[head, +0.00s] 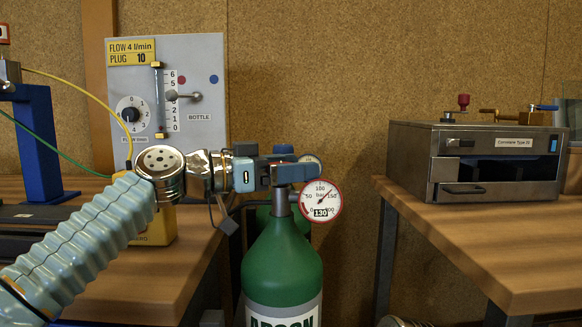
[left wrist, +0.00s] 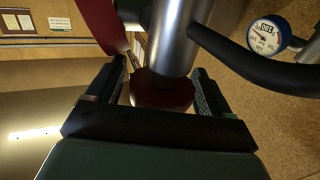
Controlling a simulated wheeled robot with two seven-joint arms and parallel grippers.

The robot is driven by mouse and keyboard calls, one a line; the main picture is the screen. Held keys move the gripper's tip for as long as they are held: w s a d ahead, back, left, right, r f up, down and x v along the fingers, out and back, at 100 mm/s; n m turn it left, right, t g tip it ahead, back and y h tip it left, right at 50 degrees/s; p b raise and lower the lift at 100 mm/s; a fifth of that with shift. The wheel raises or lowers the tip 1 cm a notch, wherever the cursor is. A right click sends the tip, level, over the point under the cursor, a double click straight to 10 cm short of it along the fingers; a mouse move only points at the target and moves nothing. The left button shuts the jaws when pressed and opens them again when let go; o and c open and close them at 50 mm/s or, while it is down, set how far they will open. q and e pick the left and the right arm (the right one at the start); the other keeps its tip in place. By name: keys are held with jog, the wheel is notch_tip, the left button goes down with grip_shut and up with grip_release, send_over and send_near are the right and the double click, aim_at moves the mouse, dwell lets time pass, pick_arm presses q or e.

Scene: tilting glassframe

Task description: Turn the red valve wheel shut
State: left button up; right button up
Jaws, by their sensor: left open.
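The red valve wheel (left wrist: 160,94) shows dark red in the left wrist view, at the end of a silver cylindrical valve body (left wrist: 174,42). My left gripper (left wrist: 155,92) is open, with one finger on each side of the wheel. I cannot tell whether either finger touches it. In the head view my left gripper (head: 287,172) is at the top of the green gas bottle (head: 283,264), and the wheel is hidden behind it. A red-rimmed gauge (head: 320,200) marked 130 sits just right of the gripper. My right gripper is not in view.
A blue-rimmed gauge (left wrist: 268,35) and a black hose (left wrist: 245,62) are close to the fingers. A grey flow panel (head: 204,62) stands on the left bench. A metal oven (head: 475,160) stands on the right bench (head: 505,240). The gap between the benches holds the bottle.

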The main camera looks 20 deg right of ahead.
pick_arm(q)
jog(key=a+b, duration=0.1)
jog(key=a, duration=0.6)
jog(key=shift+s+a+b, duration=0.2)
jog(key=shift+s+b, duration=0.2)
